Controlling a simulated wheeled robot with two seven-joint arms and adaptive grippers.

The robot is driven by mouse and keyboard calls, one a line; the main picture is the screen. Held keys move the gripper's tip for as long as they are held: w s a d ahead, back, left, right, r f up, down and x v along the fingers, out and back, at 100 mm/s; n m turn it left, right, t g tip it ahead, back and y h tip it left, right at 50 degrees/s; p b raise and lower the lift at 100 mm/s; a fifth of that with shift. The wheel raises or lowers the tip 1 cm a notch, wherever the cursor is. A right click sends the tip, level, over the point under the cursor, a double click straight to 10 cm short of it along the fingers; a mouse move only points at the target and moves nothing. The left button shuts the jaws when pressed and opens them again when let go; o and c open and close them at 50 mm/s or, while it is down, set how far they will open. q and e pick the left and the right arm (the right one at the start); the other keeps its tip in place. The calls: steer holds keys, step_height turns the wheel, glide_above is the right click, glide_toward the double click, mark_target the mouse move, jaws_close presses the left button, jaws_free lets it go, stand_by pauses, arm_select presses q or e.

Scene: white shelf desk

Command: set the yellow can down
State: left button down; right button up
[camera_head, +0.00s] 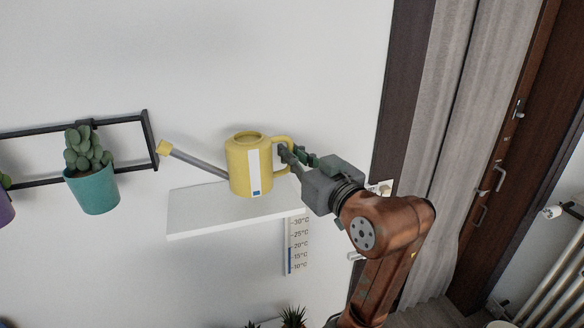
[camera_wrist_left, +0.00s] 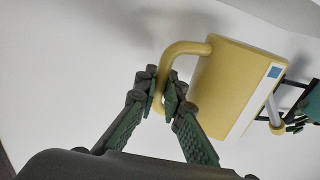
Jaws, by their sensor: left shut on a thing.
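The yellow can (camera_head: 243,168) is a watering can with a grey spout pointing left and a white label with a blue square. It is upright at the white shelf (camera_head: 195,212), over its right part. I cannot tell whether its base touches the shelf or hangs just above it. My left gripper (camera_head: 290,156) is on the can's right side, shut on its handle. In the left wrist view the fingers (camera_wrist_left: 165,97) close around the yellow handle, and the can's body (camera_wrist_left: 232,85) lies to the right. My right gripper is not in view.
A teal pot with a cactus (camera_head: 93,190) hangs on a black wall rack (camera_head: 130,119) to the left, near the spout tip. A thermometer (camera_head: 298,246) is on the wall below the shelf. The shelf's left part is bare. A curtain (camera_head: 455,130) hangs at right.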

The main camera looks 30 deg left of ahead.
arm_select(q)
steer(key=f, duration=0.1)
steer(key=w+f, duration=0.1)
steer(key=f, duration=0.1)
steer(key=shift+w+d+f, duration=0.1)
steer(key=shift+w, duration=0.1)
steer(key=shift+s+f, duration=0.1)
steer(key=shift+f, duration=0.7)
steer(key=c, duration=2)
jaws_free()
steer(key=shift+c, duration=0.2)
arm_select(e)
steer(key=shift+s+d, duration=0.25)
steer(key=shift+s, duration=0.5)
